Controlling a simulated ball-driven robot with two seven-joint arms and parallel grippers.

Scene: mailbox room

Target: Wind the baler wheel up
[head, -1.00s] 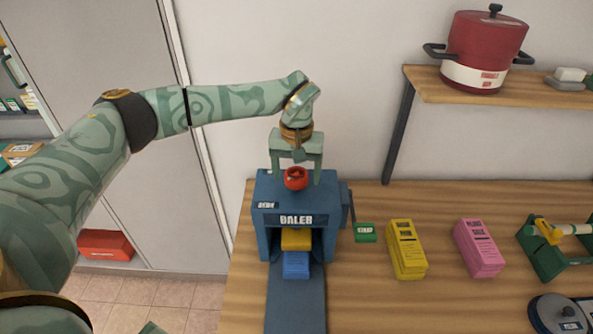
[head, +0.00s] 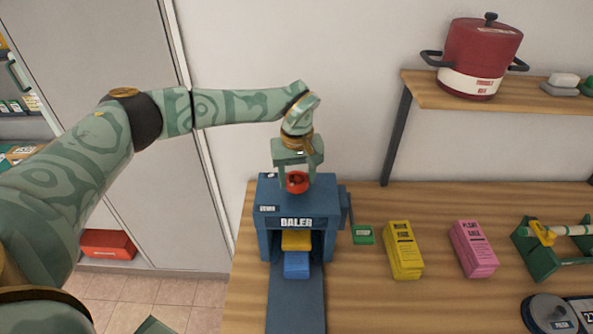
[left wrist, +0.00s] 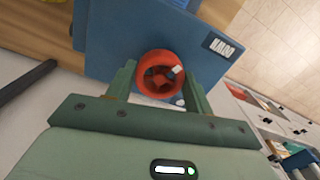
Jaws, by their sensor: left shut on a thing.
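The blue baler (head: 263,228) stands on the wooden table, with its red wheel (head: 297,181) on top. Inside its front opening a yellow block (head: 296,240) sits above a blue block (head: 296,264). My left gripper (head: 297,176) comes down from above and is shut on the red wheel. In the left wrist view the two green fingers (left wrist: 160,90) lie on either side of the red wheel (left wrist: 160,62), against its rim. The baler top (left wrist: 105,40) shows behind it. My right gripper is not in view.
A green box (head: 363,235), a yellow stack (head: 403,250) and a pink stack (head: 474,249) stand right of the baler. A green stand (head: 535,255) is further right. A shelf (head: 425,90) with a red pot (head: 482,50) hangs above. A grey cabinet (head: 110,80) is at left.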

